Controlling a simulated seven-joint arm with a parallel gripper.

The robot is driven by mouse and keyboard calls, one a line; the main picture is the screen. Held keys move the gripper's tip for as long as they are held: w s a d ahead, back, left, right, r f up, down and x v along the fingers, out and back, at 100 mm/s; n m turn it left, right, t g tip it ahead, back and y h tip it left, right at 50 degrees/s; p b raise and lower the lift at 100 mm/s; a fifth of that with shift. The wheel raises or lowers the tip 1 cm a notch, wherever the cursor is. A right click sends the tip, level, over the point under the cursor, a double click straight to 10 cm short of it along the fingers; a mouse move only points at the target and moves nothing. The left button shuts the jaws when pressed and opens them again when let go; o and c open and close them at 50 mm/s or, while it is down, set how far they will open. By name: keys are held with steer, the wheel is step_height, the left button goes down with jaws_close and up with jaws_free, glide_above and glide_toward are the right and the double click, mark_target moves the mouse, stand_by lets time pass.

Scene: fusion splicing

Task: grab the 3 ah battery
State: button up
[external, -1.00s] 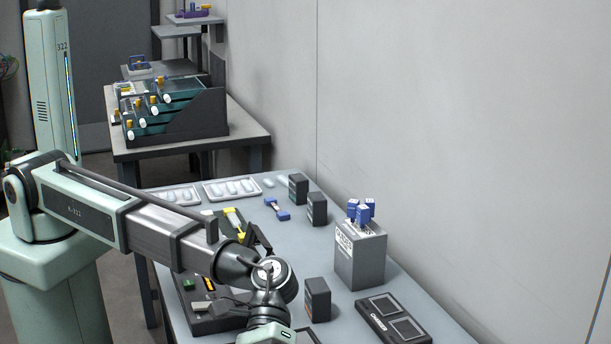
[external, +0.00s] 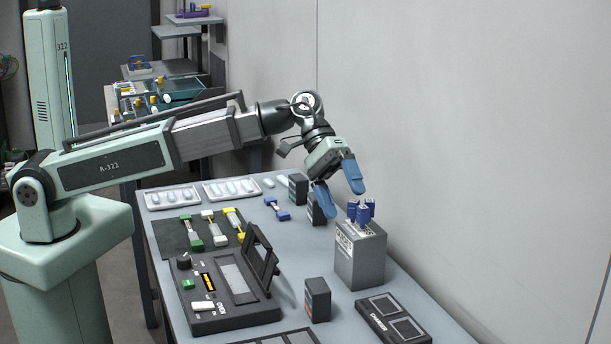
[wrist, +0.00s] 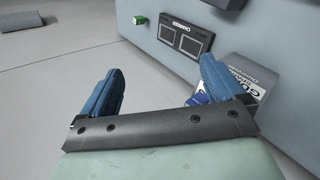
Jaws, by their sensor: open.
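Several dark box-shaped batteries stand on the table, with labels too small to read, so I cannot tell which is the 3 Ah one. In the external view one battery (external: 298,188) is at the back, a second battery (external: 313,213) is partly hidden behind my finger, and a third battery (external: 317,300) stands near the front, beside the splicer. My gripper (external: 344,202) has blue fingers, spread apart and empty, above the table near the second battery and the grey box. The wrist view shows my gripper (wrist: 160,70) open, with no battery clearly visible between the fingers.
A grey box (external: 360,262) with blue-topped items stands right below my gripper. A charger (external: 393,318) lies at the front right, also in the wrist view (wrist: 185,38). The splicer (external: 225,290) with raised lid is left. White trays (external: 172,198) are at the back.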

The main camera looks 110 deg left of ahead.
steer(key=s+a+f+y, duration=0.1)
steer(key=s+a+y, duration=0.1)
steer(key=s+a, duration=0.35)
steer(key=s+a+f+m+y, duration=0.1)
steer(key=s+a, duration=0.1)
steer(key=a, duration=0.6)
steer(key=s+a+f+y, duration=0.1)
steer(key=s+a+y, duration=0.1)
steer(key=s+a, duration=0.35)
steer(key=m+g+y, duration=0.2)
steer(key=g+y, duration=0.2)
glide_toward(299, 177)
steer(key=shift+y, duration=0.3)
steer(key=shift+x, duration=6.1)
steer(key=shift+s+d+f, duration=0.1)
steer(key=shift+s+d, duration=0.05)
steer(key=c, duration=1.2)
steer(key=shift+c, duration=0.4)
